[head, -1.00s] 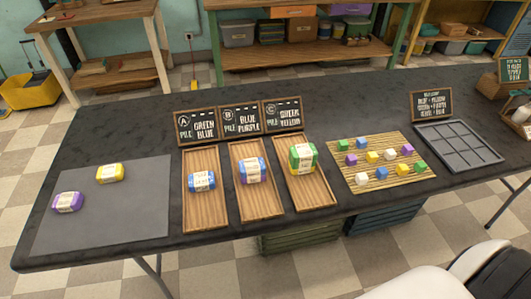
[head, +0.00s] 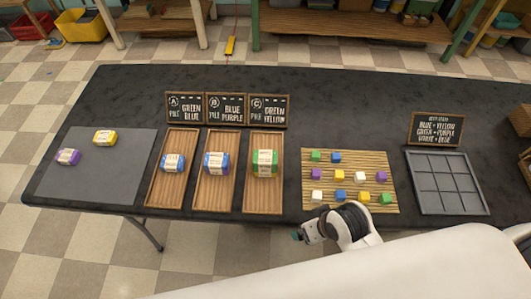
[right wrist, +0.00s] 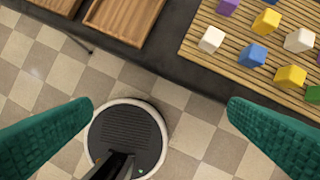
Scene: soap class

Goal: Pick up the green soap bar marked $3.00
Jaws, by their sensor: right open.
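A green soap bar (head: 265,163) with a pale label lies in the wooden tray (head: 262,200) under the sign marked C; its price is too small to read. My right gripper (head: 299,236) is at the table's front edge, to the right of and nearer than the green bar. In the right wrist view my right gripper (right wrist: 160,110) is open and empty, its green fingers wide apart over the floor. My left gripper is not in view.
A slatted mat (head: 310,193) with several coloured cubes lies right of the trays. A grey divided tray (head: 447,208) is farther right. A grey mat (head: 100,185) at left holds a yellow bar (head: 105,138) and a purple bar (head: 68,156). Chalkboard signs (head: 227,108) stand behind the trays.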

